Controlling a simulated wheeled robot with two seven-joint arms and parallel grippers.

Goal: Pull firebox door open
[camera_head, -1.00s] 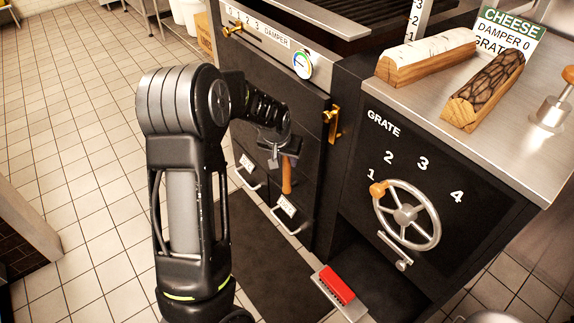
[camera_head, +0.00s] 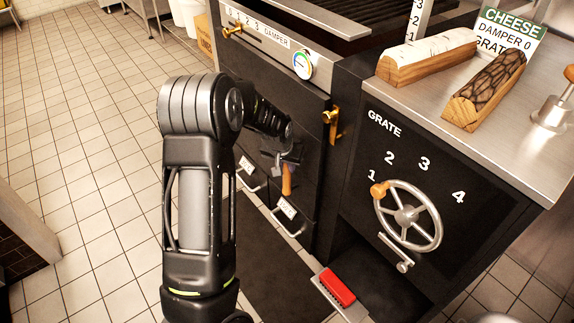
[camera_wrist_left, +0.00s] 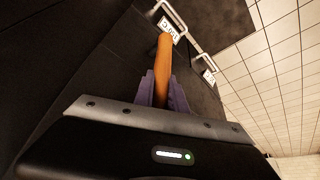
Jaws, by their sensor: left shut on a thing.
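The dark firebox door (camera_head: 300,130) is on the black stove front, below the round gauge. It looks flush or nearly so; I cannot tell whether it stands slightly ajar. Its orange wooden handle (camera_head: 287,181) hangs upright at the lower part of the door. My left gripper (camera_head: 284,163) is shut on this handle. In the left wrist view the handle (camera_wrist_left: 163,65) sticks out between the purple finger pads of the left gripper (camera_wrist_left: 162,92). My left arm hides part of the door. My right gripper is not in view.
A brass latch (camera_head: 332,124) sits at the door's right edge. Drawers with metal pulls (camera_head: 292,226) are below. Right of the door is a grate wheel (camera_head: 407,215). A red brush (camera_head: 337,287) lies low in front. Tiled floor (camera_head: 90,150) on the left is open.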

